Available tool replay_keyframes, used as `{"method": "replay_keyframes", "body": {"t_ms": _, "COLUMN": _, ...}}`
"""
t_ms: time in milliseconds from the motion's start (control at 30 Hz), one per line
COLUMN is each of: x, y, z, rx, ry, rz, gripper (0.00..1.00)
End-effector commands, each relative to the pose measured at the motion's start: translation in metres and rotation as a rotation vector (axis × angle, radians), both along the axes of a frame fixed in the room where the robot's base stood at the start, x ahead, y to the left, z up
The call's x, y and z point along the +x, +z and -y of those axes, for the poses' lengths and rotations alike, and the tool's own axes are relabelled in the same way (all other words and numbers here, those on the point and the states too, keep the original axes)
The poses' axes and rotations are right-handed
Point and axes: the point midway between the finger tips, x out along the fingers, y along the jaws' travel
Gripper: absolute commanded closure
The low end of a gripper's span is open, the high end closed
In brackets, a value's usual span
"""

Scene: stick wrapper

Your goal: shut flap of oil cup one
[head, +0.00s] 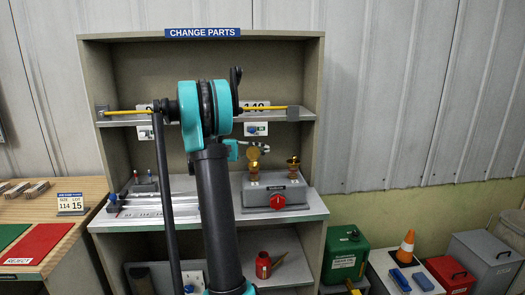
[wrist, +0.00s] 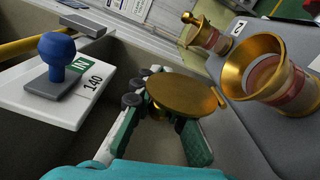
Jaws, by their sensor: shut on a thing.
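In the wrist view a round gold flap (wrist: 175,92) lies flat at the fingertips of my gripper (wrist: 160,112). The fingers are closed in around its underside, where a short gold stub shows. A gold cup with a wide open mouth (wrist: 254,66) stands to the right of the flap, with a reddish glass body. A smaller-looking gold cup (wrist: 204,38) stands farther back. The flap's hinge link to a cup is not clear. In the head view my gripper (head: 237,150) is just left of the left gold cup (head: 254,166); the right gold cup (head: 293,163) stands apart.
The cups stand on a grey box (head: 257,193) with a red knob (head: 278,201), on the cabinet shelf. My arm hides the cabinet's middle.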

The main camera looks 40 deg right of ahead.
Motion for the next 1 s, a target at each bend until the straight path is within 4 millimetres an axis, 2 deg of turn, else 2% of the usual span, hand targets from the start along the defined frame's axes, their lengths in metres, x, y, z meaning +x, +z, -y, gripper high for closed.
{"method": "replay_keyframes", "body": {"t_ms": 500, "x": -0.015, "y": 0.009, "z": -0.010, "rx": -0.220, "ry": 0.002, "rz": 0.361, "gripper": 1.00}}
{"method": "replay_keyframes", "body": {"t_ms": 1000, "x": -0.033, "y": 0.009, "z": -0.021, "rx": -0.468, "ry": 0.001, "rz": 0.766, "gripper": 1.00}}
